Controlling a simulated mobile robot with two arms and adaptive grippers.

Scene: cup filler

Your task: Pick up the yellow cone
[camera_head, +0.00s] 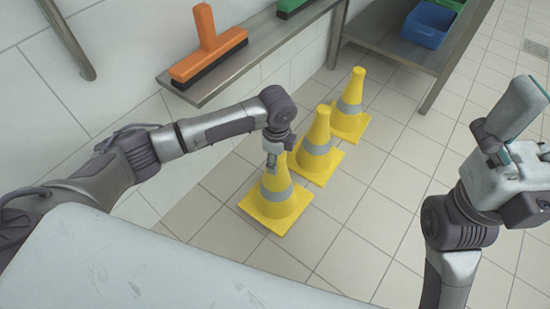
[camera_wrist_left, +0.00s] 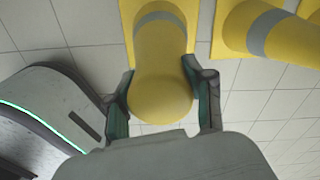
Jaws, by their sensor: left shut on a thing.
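Three yellow cones with grey bands stand in a row on the tiled floor: the nearest cone (camera_head: 277,198), the middle cone (camera_head: 314,155) and the far cone (camera_head: 349,112). My left gripper (camera_head: 272,163) is at the top of the nearest cone. In the left wrist view, the fingers of my left gripper (camera_wrist_left: 158,95) are on both sides of the tip of this cone (camera_wrist_left: 160,70), shut on it. The middle cone (camera_wrist_left: 255,30) shows beside it. My right gripper (camera_head: 510,115) is raised at the right, away from the cones; its fingertips are unclear.
A metal shelf (camera_head: 235,75) on the white wall holds an orange squeegee (camera_head: 207,50) and a green one (camera_head: 290,5). A steel table with a blue bin (camera_head: 428,25) stands at the back. The floor right of the cones is clear.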

